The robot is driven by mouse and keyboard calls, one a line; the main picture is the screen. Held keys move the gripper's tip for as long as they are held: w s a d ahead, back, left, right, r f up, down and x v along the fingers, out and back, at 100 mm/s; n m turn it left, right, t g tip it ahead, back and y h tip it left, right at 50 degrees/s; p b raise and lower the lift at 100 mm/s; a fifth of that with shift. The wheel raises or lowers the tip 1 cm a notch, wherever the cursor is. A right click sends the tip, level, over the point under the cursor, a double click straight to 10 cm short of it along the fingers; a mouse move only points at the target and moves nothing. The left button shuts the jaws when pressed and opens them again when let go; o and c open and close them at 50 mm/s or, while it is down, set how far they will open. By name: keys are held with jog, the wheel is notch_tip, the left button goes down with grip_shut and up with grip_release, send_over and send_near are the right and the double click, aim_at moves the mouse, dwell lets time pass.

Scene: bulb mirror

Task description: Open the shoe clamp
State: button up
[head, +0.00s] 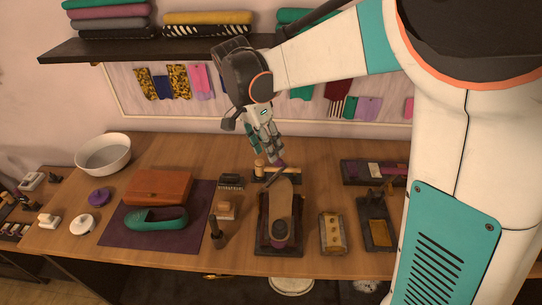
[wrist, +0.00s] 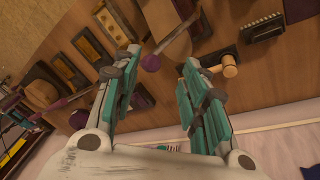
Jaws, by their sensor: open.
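The shoe clamp (head: 262,246) stands on the workbench in the middle of the head view, a dark base bearing a tan wooden sole-shaped form (head: 281,203). A purple pad or cap (head: 279,231) sits at its near end. My gripper (head: 273,154) is open above the clamp's far end, pointing down.
A wooden mallet (head: 260,168) lies just left of the knob; a brush (head: 231,182) is beside it. A green shoe (head: 157,219) and brown box (head: 158,187) sit on a purple mat at left. A wooden block (head: 331,233) and dark trays stand at right. A shelf (head: 130,47) hangs behind.

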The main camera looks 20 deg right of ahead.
jog(key=v, duration=0.7)
jog(key=s+d+f+n+t+y+b, duration=0.1)
jog(key=s+d+f+n+t+b, duration=0.1)
jog(key=s, duration=0.4)
jog(key=s+d+f+n+t+y+b, duration=0.1)
jog(key=s+d+f+n+t+b, duration=0.2)
jog(key=s+f+n, duration=0.2)
jog(key=s+d+f+n+t+y+b, duration=0.1)
jog(key=s+d+f+n+t+b, duration=0.1)
jog(key=s+n, duration=0.3)
jog(key=s+f+t+b, duration=0.1)
jog(key=s, duration=0.2)
jog(key=shift+s+d+f+n, duration=0.15)
jog(key=shift+s+d+n, duration=0.05)
jog(key=shift+d+n, duration=0.15)
dwell(1.5)
